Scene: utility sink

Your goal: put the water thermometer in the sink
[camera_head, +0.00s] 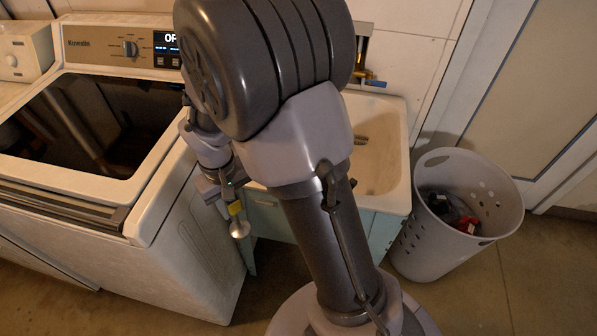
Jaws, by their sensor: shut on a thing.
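The sink (398,118) is a pale basin on a light blue cabinet, behind my arm, right of the washing machine. My arm hides its left part. My gripper (230,200) is in front of the sink's left side, beside the washing machine. It is shut on the water thermometer (239,228), which shows as a small piece with a yellow part and a pale rounded end hanging below the jaws. The thermometer is outside the basin. The rest of it is hidden by the jaws.
A washing machine (190,245) with a dark lid stands at the left. A grey laundry basket (425,235) with dark and red items stands right of the sink. A faucet with a blue handle (372,82) is at the back of the sink. The visible right part of the basin looks mostly clear.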

